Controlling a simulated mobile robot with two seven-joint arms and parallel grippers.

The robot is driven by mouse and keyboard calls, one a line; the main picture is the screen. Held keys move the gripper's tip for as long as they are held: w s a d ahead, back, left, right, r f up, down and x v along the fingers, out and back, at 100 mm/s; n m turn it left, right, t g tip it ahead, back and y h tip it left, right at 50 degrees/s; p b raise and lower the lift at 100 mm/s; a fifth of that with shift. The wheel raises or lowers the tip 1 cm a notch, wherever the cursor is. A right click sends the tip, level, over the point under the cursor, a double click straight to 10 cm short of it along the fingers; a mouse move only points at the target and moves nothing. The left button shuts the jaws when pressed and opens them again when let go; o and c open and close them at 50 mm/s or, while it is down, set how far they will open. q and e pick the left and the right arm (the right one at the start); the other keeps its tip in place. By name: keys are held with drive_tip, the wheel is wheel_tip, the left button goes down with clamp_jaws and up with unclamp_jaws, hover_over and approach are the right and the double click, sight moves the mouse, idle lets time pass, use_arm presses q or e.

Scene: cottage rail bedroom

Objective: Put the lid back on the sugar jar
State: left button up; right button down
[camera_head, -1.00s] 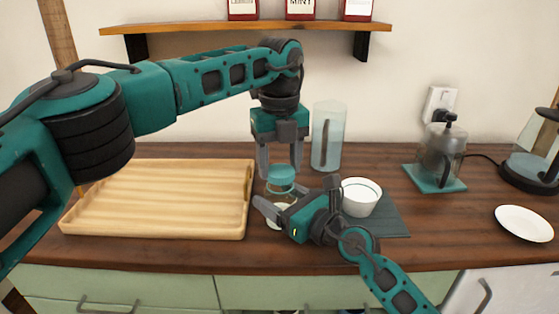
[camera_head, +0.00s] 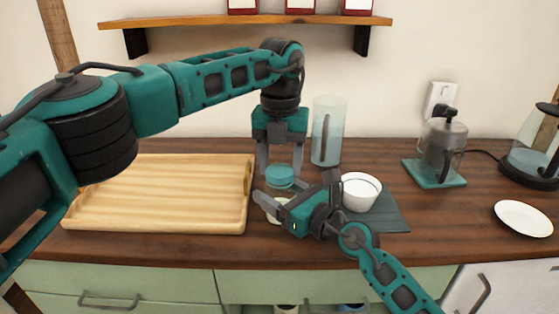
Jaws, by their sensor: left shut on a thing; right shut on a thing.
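The teal lid (camera_head: 279,173) sits at the top of the glass sugar jar (camera_head: 278,188). I cannot tell if it is fully seated. My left gripper (camera_head: 281,172) points straight down from above, its fingers on either side of the lid, shut on it. My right gripper (camera_head: 274,203) comes in low from the front right and is shut on the jar's body. The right gripper hides part of the jar's lower body.
A wooden tray (camera_head: 160,228) lies to the left. A white bowl (camera_head: 361,192) on a dark mat (camera_head: 392,216) stands close on the right. A clear pitcher (camera_head: 328,130) stands behind. A French press (camera_head: 440,150), white plate (camera_head: 523,219) and kettle (camera_head: 533,150) are farther right.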

use_arm(q)
drive_tip(key=m, duration=0.5)
drive_tip(key=shift+d+m, duration=0.1)
drive_tip(key=shift+m, duration=0.3)
drive_tip(key=m, duration=0.5)
drive_tip(key=shift+s+d+m, duration=0.1)
drive_tip(key=shift+s+m, duration=0.05)
drive_tip(key=shift+m, duration=0.15)
drive_tip(key=m, duration=0.5)
drive_tip(key=shift+s, duration=0.1)
drive_tip(key=m, duration=0.6)
drive_tip(key=shift+s, duration=0.1)
drive_tip(key=m, duration=0.5)
drive_tip(key=shift+s, duration=0.1)
drive_tip(key=m, duration=0.7)
drive_tip(key=shift+a+m, duration=0.25)
drive_tip(key=shift+m, duration=0.05)
drive_tip(key=m, duration=0.4)
drive_tip(key=shift+a+m, duration=0.1)
drive_tip(key=shift+m, duration=0.3)
